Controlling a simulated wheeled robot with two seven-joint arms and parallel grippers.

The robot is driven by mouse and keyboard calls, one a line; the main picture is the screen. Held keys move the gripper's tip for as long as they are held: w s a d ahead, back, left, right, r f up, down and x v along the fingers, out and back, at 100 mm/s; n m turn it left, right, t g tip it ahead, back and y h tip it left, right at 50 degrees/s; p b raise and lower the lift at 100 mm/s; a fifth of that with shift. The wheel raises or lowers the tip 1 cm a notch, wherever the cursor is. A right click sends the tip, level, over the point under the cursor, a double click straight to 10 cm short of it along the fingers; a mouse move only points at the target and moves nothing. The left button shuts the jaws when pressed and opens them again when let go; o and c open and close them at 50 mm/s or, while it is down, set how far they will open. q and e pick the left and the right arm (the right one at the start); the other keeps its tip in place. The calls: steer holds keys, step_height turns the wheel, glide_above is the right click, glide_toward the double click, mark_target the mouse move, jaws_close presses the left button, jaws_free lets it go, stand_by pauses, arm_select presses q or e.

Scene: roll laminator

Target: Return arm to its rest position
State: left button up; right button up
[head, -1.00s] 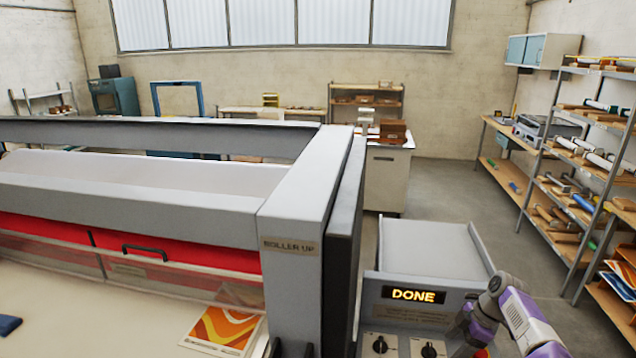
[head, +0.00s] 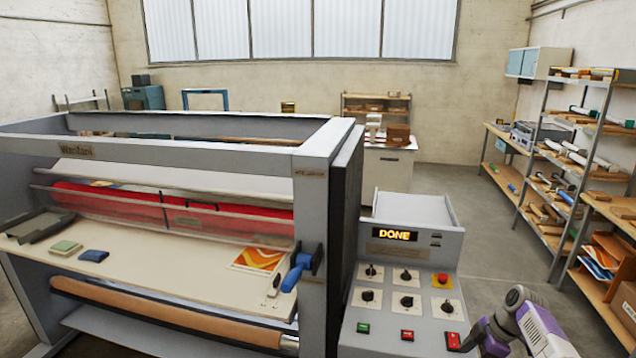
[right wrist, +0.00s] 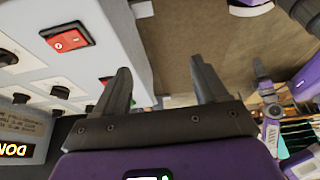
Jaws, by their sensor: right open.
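My right arm shows at the lower right in the head view, with a purple and grey part of it (head: 540,330) beside the control panel. My right gripper (right wrist: 160,88) is open and empty in the right wrist view, its two dark fingers apart over bare floor. The control panel (head: 440,262) stands left of the arm, with a lit DONE display, black knobs, a red stop button and coloured switches. In the right wrist view the panel (right wrist: 95,45) is close on the left, with a red rocker switch near the left finger. My left gripper does not show.
The laminator (head: 340,200) fills the left, with a red roller and a blue-handled lever (head: 292,275). An orange print (head: 258,260) and small pads lie on its bed (head: 150,262). A shelf rack (head: 560,180) stands at the right. Floor (head: 490,230) is clear between panel and rack.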

steer(key=s+a+f+m+b, duration=0.2)
steer(key=s+a+f+m, duration=0.15)
steer(key=a+f, duration=0.75)
steer(key=s+a+f+m+b, duration=0.2)
steer(key=a+f+m+b, duration=0.15)
steer(key=a+f, duration=0.75)
arm_select(q)
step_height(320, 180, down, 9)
steer(key=b, duration=0.3)
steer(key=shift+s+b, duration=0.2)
steer(key=shift+b, duration=0.2)
arm_select(e)
steer(key=s+a+f+m, duration=0.3)
steer(key=s+f+m, duration=0.2)
steer(key=s, duration=0.7)
steer(key=s+a+f+m, duration=0.4)
steer(key=s+f+m, duration=0.2)
steer(key=s, duration=0.7)
step_height(320, 180, down, 2)
steer(key=shift+f, duration=0.2)
